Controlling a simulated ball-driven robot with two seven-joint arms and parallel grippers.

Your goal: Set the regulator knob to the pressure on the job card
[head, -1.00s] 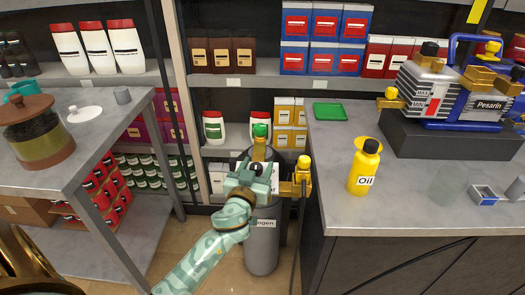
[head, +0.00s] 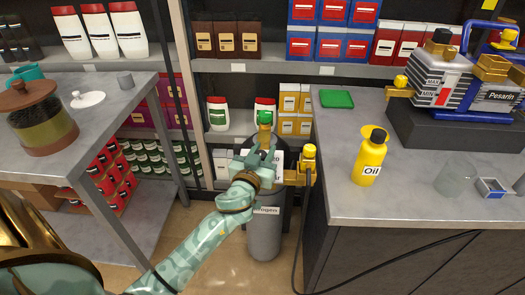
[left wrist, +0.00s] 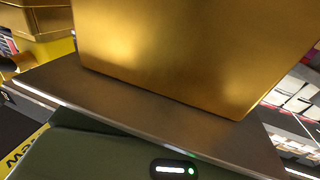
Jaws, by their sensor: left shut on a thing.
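The grey gas cylinder (head: 265,238), its label partly readable as "ogen", stands between the shelf and the right counter. Brass regulator fittings (head: 291,177) are on its top, with a green cap (head: 265,118) above and a yellow part (head: 309,151) to the right. My left gripper (head: 256,160) is at the front of the regulator, shut on what seems to be its knob, which the hand hides. A white card with partly hidden print (head: 277,171) shows behind the hand. In the left wrist view a large brass surface (left wrist: 190,50) fills the top. My right gripper is out of view.
On the right counter (head: 400,208) are a yellow oil bottle (head: 370,158), a green tray (head: 336,98) and the pump (head: 445,85). A grey table (head: 105,130) with a lidded jar (head: 43,118) stands at left. A dark hose (head: 297,250) hangs beside the cylinder.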

